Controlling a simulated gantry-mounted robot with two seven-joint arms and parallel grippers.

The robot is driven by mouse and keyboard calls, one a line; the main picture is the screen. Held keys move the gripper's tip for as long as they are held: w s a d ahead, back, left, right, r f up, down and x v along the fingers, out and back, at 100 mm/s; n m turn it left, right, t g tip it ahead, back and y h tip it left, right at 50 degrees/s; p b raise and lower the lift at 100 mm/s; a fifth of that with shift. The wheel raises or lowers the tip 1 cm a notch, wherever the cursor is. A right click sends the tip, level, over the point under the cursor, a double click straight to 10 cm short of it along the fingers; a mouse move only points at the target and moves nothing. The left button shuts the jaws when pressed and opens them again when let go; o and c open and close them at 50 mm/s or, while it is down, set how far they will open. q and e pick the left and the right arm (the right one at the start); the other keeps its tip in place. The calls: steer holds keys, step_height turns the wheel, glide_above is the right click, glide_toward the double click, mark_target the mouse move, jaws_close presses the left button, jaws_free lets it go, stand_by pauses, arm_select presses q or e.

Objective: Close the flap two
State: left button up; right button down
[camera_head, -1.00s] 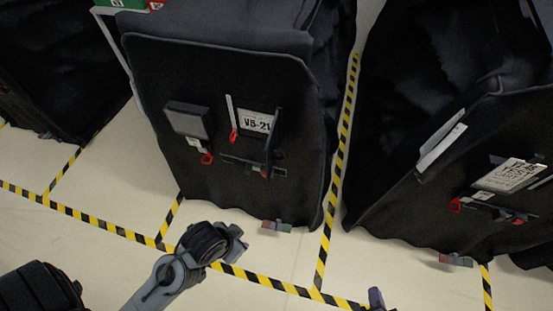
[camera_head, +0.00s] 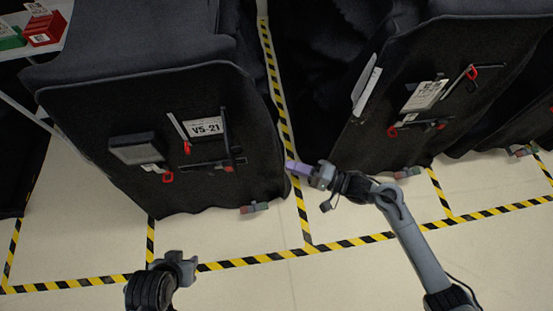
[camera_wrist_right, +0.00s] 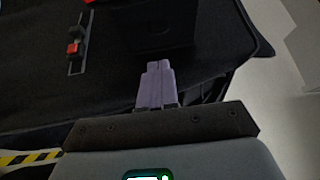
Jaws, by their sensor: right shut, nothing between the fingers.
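The cart with the dark cover (camera_head: 75,105) stands at left in the head view. On its front are a white label reading V5-21 (camera_head: 206,127), a thin pale upright plate (camera_head: 179,127) left of it, a dark upright plate (camera_head: 226,130) right of it, and a dark box-like panel (camera_head: 133,148). I cannot tell which part is flap two. My right gripper (camera_head: 291,166) is shut and empty beside this cart's right edge. In the right wrist view its purple fingers (camera_wrist_right: 155,82) are together before dark cloth. My left gripper (camera_head: 184,264) is low, away from the cart; its fingers are unclear.
A second covered cart (camera_head: 420,60) stands at right, with a label (camera_head: 425,95) and red clips. A shelf with a red box (camera_head: 43,28) is at top left. Yellow-black tape (camera_head: 285,120) marks the pale floor, which is clear in front of the carts.

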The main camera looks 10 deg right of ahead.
steer(key=b+x, duration=0.1)
steer(key=x, duration=1.2)
steer(key=shift+a, duration=0.2)
